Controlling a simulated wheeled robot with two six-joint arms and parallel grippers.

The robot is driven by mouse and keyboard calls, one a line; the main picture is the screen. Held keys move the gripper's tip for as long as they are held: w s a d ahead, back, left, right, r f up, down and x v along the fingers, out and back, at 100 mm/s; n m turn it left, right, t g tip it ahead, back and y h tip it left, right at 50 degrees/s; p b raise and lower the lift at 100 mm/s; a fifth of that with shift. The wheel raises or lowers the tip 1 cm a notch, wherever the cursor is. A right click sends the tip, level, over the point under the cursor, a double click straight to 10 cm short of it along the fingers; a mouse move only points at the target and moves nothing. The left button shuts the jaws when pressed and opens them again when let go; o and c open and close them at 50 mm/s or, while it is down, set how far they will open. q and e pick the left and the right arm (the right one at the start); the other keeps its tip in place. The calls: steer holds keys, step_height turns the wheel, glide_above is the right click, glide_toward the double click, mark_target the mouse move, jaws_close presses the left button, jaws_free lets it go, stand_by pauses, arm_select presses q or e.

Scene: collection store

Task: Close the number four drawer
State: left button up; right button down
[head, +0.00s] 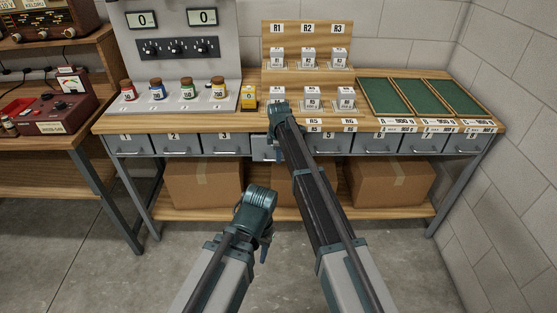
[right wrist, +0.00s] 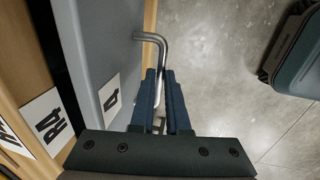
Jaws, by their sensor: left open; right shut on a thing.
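The number four drawer (head: 261,153) is grey and sits in the middle of the bench's drawer row, partly hidden by my right arm. It stands out a little past the other fronts. In the right wrist view its front (right wrist: 92,50) bears a "4" label, and a dark gap shows between it and the bench. My right gripper (right wrist: 162,88) is shut on its bent metal handle (right wrist: 152,37); in the head view the fingertips are largely hidden. My left gripper (head: 264,250) is open and empty, low in front of the bench, apart from the drawers.
Other numbered drawers, such as drawer three (head: 224,145) and drawer five (head: 331,142), look flush. Small labelled boxes, jars (head: 187,88) and green trays (head: 387,97) stand on the bench top. Cardboard boxes (head: 205,183) sit on the lower shelf. The floor in front is clear.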

stand_by(0.3)
steer(key=c, duration=0.9)
jaws_free()
steer(key=shift+r, duration=0.15)
step_height(320, 180, up, 13)
steer(key=s+p, duration=0.2)
steer(key=p, duration=1.1)
steer(key=shift+s+r+p, duration=0.15)
steer(key=shift+s+p, duration=0.1)
steer(key=shift+p, duration=0.05)
